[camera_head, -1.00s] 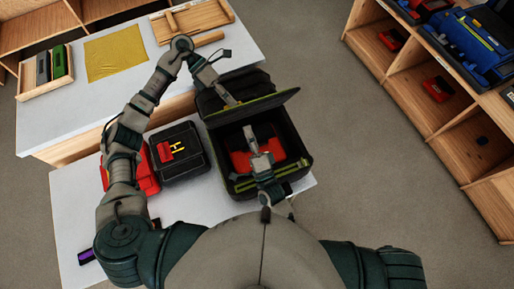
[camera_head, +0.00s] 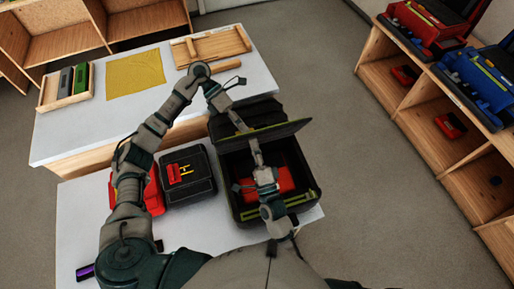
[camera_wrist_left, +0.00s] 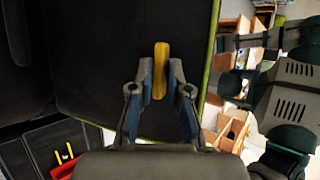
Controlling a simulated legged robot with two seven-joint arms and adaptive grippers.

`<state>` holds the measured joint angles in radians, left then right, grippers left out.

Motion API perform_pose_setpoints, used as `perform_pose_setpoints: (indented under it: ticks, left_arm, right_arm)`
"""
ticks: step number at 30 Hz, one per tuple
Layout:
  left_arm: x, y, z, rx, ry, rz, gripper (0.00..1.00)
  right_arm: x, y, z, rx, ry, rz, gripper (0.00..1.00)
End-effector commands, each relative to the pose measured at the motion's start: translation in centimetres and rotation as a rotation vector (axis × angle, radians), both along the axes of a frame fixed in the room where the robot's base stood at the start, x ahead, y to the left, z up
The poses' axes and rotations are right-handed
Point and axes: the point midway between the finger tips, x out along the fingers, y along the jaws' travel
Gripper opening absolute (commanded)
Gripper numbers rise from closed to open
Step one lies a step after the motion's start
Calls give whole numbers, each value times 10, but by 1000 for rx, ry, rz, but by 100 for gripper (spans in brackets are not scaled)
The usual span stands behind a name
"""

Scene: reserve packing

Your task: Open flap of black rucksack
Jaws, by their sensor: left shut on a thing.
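The black rucksack (camera_head: 308,196) with yellow-green trim stands on the near white table, its main opening facing up. Its flap (camera_head: 285,130) is raised and tilted up at the far side of the opening. My left gripper (camera_head: 243,127) is at the flap from behind. In the left wrist view the left gripper (camera_wrist_left: 160,88) is shut on a yellow tab (camera_wrist_left: 160,65) on the dark flap panel. A red item (camera_head: 284,178) shows inside the rucksack, partly hidden by my right arm. My right gripper (camera_head: 256,150) is above the opening, close to the flap; its finger state is unclear.
A black case with a red and yellow mark (camera_head: 200,188) and a red item (camera_head: 154,196) lie left of the rucksack. The far table holds a yellow cloth (camera_head: 135,74), a wooden tray (camera_head: 46,100) and a wooden frame (camera_head: 212,46). Shelves (camera_head: 440,125) stand at right across clear floor.

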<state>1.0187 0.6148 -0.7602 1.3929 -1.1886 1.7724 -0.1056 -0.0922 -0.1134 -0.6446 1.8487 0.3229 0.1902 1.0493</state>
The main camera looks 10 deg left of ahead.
Motion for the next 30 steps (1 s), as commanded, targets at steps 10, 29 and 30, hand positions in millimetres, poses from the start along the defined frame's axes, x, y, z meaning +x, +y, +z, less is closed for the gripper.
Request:
perform_pose_setpoints:
  ticks: [10, 29, 30]
  left_arm:
    - [-5, 0, -9, 17, 13, -15, 38]
    - [20, 38, 34, 13, 4, -6, 38]
    - [23, 44, 40, 13, 4, -6, 38]
  right_arm:
    - [1, 0, 1, 1, -2, 0, 0]
    - [-1, -2, 2, 2, -3, -1, 0]
    - [-2, -2, 2, 2, -3, -1, 0]
